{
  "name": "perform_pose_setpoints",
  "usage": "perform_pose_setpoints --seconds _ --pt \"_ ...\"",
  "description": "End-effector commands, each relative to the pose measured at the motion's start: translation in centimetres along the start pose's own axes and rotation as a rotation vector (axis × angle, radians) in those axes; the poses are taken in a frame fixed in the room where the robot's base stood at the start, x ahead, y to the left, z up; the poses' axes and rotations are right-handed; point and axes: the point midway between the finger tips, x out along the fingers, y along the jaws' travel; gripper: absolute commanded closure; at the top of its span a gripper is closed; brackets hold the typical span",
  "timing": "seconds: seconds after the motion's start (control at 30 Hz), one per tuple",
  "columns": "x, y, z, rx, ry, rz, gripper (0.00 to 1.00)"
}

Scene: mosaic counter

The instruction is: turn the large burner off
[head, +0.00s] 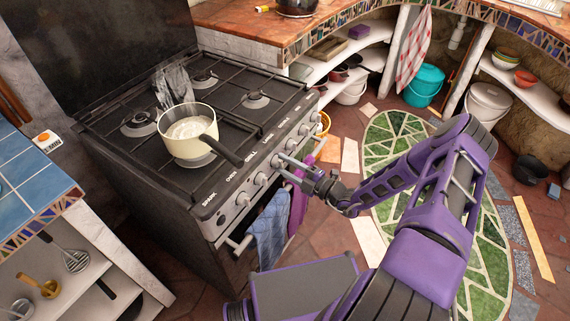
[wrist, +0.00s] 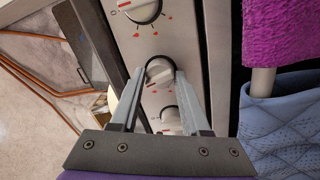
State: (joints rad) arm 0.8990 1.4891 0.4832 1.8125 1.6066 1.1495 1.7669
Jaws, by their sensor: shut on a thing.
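My gripper (head: 284,161) is at the panel's middle knobs. In the wrist view its fingers (wrist: 162,75) are shut on a knob (wrist: 160,70), one on each side, hiding part of it. I cannot tell which burner this knob serves. Another knob (wrist: 142,10) with red marks shows above it, and one (wrist: 170,115) shows below. A cream saucepan (head: 183,150) with pale contents stands steaming on the front-left burner.
The saucepan's dark handle (head: 222,151) points toward the knobs. Blue (head: 271,230) and purple (head: 298,200) cloths hang from the oven rail below my gripper. A blue-tiled counter (head: 25,185) with a timer (head: 46,140) is at the left. A green mosaic floor (head: 395,135) lies at the right.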

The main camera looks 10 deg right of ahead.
Motion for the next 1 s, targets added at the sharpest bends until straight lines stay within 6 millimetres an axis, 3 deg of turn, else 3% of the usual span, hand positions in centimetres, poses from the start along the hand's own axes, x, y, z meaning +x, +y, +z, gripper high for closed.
perform_pose_setpoints --seconds 0.4,1.0 --pt "-0.10 -0.07 0.04 0.221 -0.019 -0.005 1.00" --pt "-0.12 -0.15 0.01 0.263 -0.021 -0.007 1.00"
